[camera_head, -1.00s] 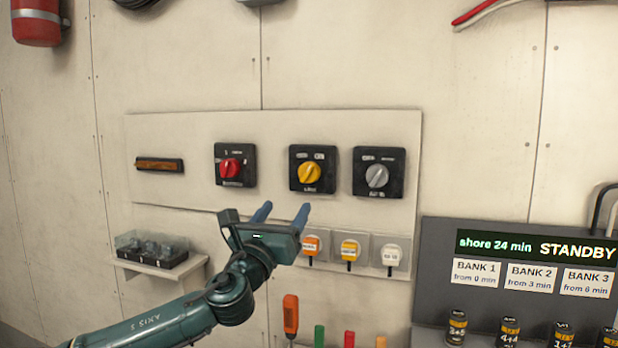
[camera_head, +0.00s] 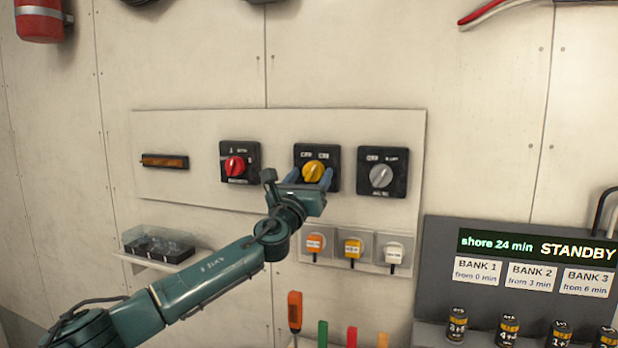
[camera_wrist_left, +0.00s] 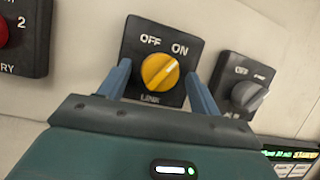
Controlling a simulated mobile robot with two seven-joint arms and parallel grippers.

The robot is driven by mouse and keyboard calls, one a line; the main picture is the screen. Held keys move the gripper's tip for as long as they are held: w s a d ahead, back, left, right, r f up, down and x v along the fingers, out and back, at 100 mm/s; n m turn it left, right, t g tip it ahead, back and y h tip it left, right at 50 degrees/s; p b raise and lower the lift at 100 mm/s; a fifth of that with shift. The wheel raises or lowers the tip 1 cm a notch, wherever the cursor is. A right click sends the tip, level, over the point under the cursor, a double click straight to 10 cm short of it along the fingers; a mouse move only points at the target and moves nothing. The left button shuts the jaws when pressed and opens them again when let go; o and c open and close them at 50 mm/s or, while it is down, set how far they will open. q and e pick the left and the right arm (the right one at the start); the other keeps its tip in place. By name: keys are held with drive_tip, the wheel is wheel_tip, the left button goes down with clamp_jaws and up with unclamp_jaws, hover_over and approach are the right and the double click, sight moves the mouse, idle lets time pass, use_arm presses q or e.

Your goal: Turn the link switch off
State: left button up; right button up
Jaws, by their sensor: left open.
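The link switch is a black square plate with a yellow round knob (camera_head: 313,172) on the wall panel. In the left wrist view the yellow knob (camera_wrist_left: 160,72) sits below the words OFF and ON, and its white mark points up and right, toward ON. The word LINK shows under it. My left gripper (camera_head: 311,180) is open in front of this switch. In the left wrist view its blue fingers (camera_wrist_left: 158,82) stand on either side of the knob, with gaps between. I cannot tell how far the tips are from the plate. My right gripper is not in view.
A red-knob switch (camera_head: 236,166) is left of the link switch and a grey-knob switch (camera_head: 381,175) is close on its right. Several plugs, including an orange one (camera_head: 314,243), hang below. A dark display box (camera_head: 440,270) stands at lower right.

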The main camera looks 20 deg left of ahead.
use_arm(q)
drive_tip(key=c, duration=1)
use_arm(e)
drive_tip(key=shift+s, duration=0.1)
